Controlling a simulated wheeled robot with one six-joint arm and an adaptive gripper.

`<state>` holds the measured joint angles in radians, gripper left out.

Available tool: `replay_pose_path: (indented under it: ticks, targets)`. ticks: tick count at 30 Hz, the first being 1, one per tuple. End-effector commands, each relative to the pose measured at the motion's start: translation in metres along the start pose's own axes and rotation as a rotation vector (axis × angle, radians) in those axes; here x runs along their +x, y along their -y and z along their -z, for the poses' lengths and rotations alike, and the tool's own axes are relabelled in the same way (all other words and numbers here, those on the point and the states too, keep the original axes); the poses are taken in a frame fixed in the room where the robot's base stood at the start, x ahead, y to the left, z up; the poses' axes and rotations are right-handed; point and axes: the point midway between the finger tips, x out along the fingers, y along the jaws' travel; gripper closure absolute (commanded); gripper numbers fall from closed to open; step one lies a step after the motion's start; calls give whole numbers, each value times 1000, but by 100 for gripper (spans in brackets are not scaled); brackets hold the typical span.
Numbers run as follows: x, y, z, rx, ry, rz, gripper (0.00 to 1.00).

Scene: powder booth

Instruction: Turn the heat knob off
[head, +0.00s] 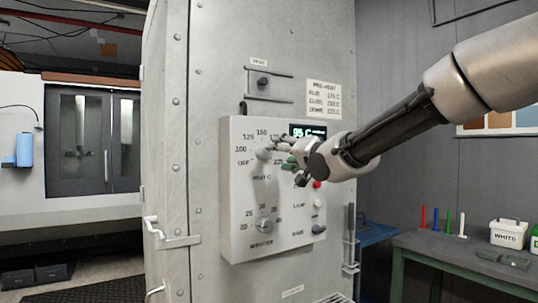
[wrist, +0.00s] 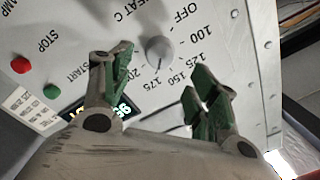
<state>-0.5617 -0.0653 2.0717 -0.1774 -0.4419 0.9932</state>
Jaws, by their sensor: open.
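The grey heat knob (head: 263,153) is on the upper part of the white control panel (head: 240,190), inside a dial marked OFF and 100 upward. It also shows in the wrist view (wrist: 158,50), between and beyond my fingertips. Its pointer seems to lie on the 150 to 175 side, away from OFF; the exact mark is unclear. My gripper (head: 284,152) is at the panel, just right of the knob. In the wrist view my gripper (wrist: 160,68) is open, its green-padded fingers on either side of the knob. I cannot tell whether they touch it.
Below is a minutes knob (head: 264,225). A red stop button (head: 317,184), a green start button (wrist: 51,91) and a lamp switch (head: 317,203) sit beside the dials. The display (head: 308,131) reads 95 C. A bench (head: 455,250) with small items stands at right.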

Motion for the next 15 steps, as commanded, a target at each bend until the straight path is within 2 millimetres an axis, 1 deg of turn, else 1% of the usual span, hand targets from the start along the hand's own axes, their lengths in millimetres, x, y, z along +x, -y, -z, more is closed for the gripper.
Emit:
replay_pose_path:
  ticks: [2,5,12,15]
  targets:
    - [4,0,0,22,-2,3,40]
    - [16,0,0,27,-1,2,40]
    - [56,0,-1,24,1,0,40]
    - [68,0,0,24,0,0,40]
